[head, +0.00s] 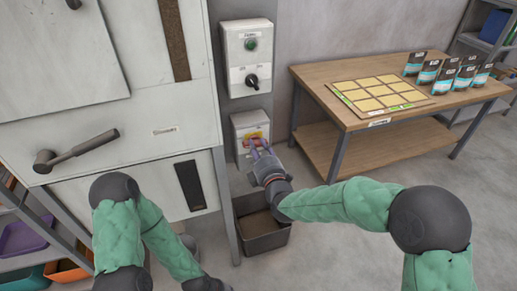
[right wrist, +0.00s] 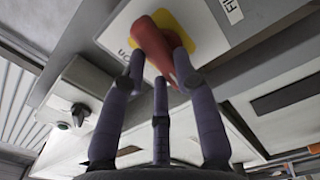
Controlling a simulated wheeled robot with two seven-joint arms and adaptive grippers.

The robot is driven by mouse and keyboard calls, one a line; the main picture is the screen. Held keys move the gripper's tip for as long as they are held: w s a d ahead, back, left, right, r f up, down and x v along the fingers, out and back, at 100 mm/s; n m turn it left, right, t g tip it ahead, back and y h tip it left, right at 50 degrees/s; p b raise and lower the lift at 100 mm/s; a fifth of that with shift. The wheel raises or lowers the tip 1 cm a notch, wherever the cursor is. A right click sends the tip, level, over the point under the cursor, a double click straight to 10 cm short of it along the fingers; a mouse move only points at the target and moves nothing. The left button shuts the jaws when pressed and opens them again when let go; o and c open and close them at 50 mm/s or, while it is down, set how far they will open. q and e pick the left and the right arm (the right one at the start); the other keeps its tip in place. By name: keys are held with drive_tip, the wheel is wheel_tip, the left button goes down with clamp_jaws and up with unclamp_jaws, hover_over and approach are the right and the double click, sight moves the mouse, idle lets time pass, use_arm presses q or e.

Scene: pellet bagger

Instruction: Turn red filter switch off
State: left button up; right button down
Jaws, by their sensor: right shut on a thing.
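The red filter switch (right wrist: 153,43) is a red handle on a yellow plate (right wrist: 195,30), on a small grey box. In the head view the box (head: 239,125) hangs on the wall below a taller control box, and the yellow plate shows just beyond my fingers. My right gripper (head: 259,147) reaches up to it. In the right wrist view the fingers of my right gripper (right wrist: 158,75) are closed around the red handle, which sits at a slant. My left arm is at the lower left; its gripper is out of the picture.
The taller control box (head: 251,58) has a green button and a black rotary knob. A dark bin (head: 262,238) stands on the floor below. A wooden table (head: 330,75) with a yellow-squared board and several pouches is at right. A machine cabinet (head: 110,110) with a lever handle is at left.

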drive_tip(key=shift+n, duration=0.8)
drive_tip(key=shift+a, duration=0.1)
drive_tip(key=c, duration=0.9)
unclamp_jaws()
drive_tip(key=shift+c, duration=0.2)
drive_tip(key=shift+s, duration=0.15)
drive_tip(key=v, duration=1.1)
drive_tip(key=shift+s, duration=0.35)
